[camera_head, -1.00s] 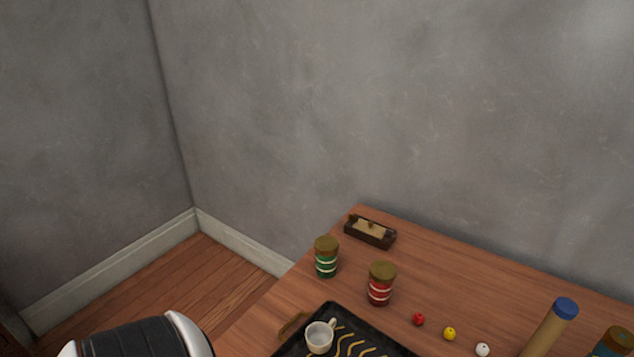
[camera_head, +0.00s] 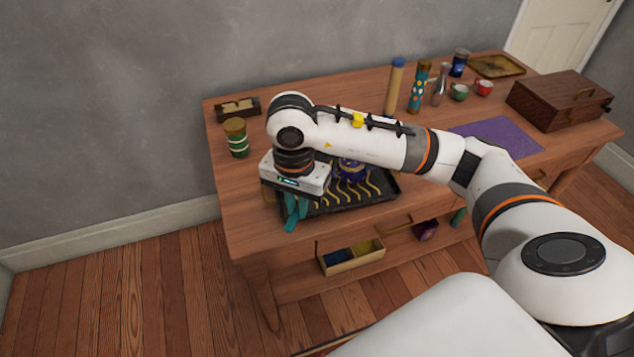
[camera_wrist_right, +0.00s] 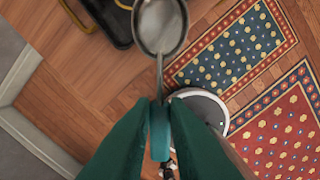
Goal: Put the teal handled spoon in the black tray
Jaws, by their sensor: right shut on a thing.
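The black tray (camera_head: 345,204) with yellow wavy lines lies at the front left of the wooden table. My right gripper (camera_head: 292,218) points down at the tray's front left corner, its teal fingers partly over the table edge. In the right wrist view the gripper (camera_wrist_right: 160,115) is shut on the teal handled spoon (camera_wrist_right: 160,135), whose silver bowl reaches toward the top. A corner of the tray (camera_wrist_right: 112,28) shows at the top of that view, left of the bowl. In the head view I cannot tell the spoon from the teal fingers. My left gripper is not in view.
A dark blue pot (camera_head: 351,170) stands at the tray, partly behind my arm. A green canister (camera_head: 236,138) stands left. Bottles, cups, a purple mat (camera_head: 497,136) and a wooden box (camera_head: 560,100) fill the right side. A divided box (camera_head: 351,258) sits on the lower shelf.

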